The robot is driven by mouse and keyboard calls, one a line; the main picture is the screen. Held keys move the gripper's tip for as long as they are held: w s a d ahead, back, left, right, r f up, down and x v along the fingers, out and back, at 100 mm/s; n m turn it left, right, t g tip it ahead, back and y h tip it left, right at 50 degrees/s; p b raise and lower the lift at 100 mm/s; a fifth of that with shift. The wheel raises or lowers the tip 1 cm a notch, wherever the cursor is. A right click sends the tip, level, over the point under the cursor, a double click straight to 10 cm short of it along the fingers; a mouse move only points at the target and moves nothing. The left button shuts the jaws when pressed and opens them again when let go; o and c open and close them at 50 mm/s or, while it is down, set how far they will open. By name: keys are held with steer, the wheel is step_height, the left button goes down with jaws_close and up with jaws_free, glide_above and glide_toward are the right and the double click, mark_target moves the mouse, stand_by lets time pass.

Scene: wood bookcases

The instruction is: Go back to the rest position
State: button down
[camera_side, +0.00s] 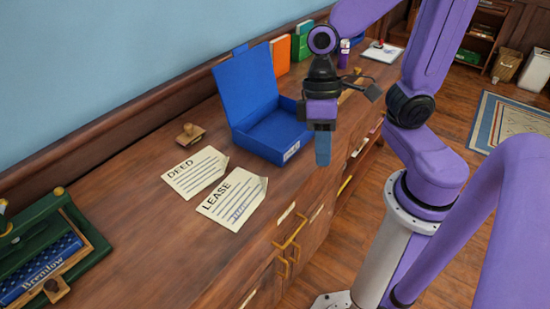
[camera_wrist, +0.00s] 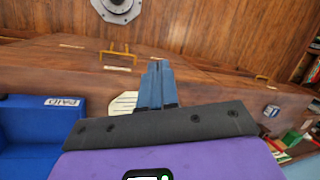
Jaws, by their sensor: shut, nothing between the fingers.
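My gripper (camera_side: 322,150) is in the air over the front edge of the wooden cabinet top, just right of the open blue box (camera_side: 273,133). Its blue fingers point down and are together with nothing between them. In the wrist view the closed fingers (camera_wrist: 157,85) show at the middle, with the blue box (camera_wrist: 40,125) at the left. The box's label reads "PAID" in that view. Two papers, DEED (camera_side: 195,173) and LEASE (camera_side: 232,198), lie flat on the cabinet top left of the box.
A wooden stamp (camera_side: 190,133) stands behind the papers. A green case with a blue "Bremlow" item (camera_side: 42,268) is at the lower left. Orange (camera_side: 280,54) and green (camera_side: 302,40) binders stand behind the box. Drawer handles (camera_side: 290,240) stick out in front.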

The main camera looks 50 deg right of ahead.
steer(key=s+d+n+t, duration=0.1)
steer(key=n, duration=0.1)
steer(key=s+d+n+t+h, duration=0.1)
steer(key=n, duration=0.2)
steer(key=s+d+n+t+h, duration=0.1)
steer(key=n, duration=0.1)
steer(key=shift+s+d+r+n, duration=0.3)
steer(key=shift+d, duration=0.05)
